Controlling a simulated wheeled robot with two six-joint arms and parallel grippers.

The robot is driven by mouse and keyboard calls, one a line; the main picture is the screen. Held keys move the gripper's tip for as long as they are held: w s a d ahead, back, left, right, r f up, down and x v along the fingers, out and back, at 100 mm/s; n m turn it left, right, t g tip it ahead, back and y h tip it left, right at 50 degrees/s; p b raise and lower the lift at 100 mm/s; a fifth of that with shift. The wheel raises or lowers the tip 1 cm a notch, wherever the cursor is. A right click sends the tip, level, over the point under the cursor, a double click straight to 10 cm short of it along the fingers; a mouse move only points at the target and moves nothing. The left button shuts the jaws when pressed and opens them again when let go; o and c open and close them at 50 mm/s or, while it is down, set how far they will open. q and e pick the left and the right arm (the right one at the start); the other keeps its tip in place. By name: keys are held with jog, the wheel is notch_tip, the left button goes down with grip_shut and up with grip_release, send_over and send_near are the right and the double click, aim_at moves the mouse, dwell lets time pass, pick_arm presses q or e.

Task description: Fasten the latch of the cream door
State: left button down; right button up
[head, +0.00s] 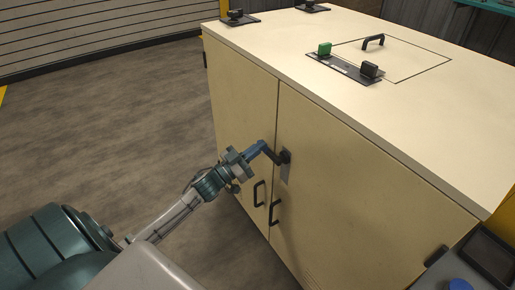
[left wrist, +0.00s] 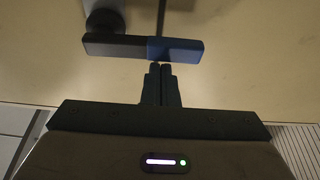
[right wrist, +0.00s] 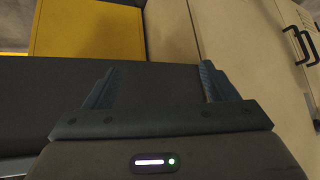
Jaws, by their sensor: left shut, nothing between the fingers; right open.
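The cream door (head: 340,190) is closed on the cabinet front, beside a second cream door (head: 240,105). Its latch has a dark pivot (head: 285,157) and a lever with a blue end (head: 257,149). In the left wrist view the lever (left wrist: 115,46) lies across the door seam, its blue end (left wrist: 176,49) past the seam from the pivot. My left gripper (left wrist: 160,68) is shut and empty, fingertips right at the lever's edge; I cannot tell whether they touch it. My right gripper (right wrist: 156,82) is open and empty, away from the latch and out of the head view.
Two dark handles (head: 274,211) (head: 259,193) stick out below the latch. The cabinet top (head: 300,50) carries a panel with green and black knobs (head: 343,69) and a hatch handle (head: 373,41). A yellow panel (right wrist: 85,32) shows in the right wrist view. Floor (head: 100,120) at left is clear.

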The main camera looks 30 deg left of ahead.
aim_at(263, 151)
jog(key=shift+s, duration=0.1)
pick_arm(q)
jog(key=shift+f+n+p, duration=0.2)
jog(key=shift+n+p, duration=0.1)
jog(key=shift+n, duration=0.3)
pick_arm(e)
jog(key=shift+s+d+r+g, duration=0.1)
jog(key=shift+d+r+g, duration=0.05)
jog(key=shift+r+g, duration=0.15)
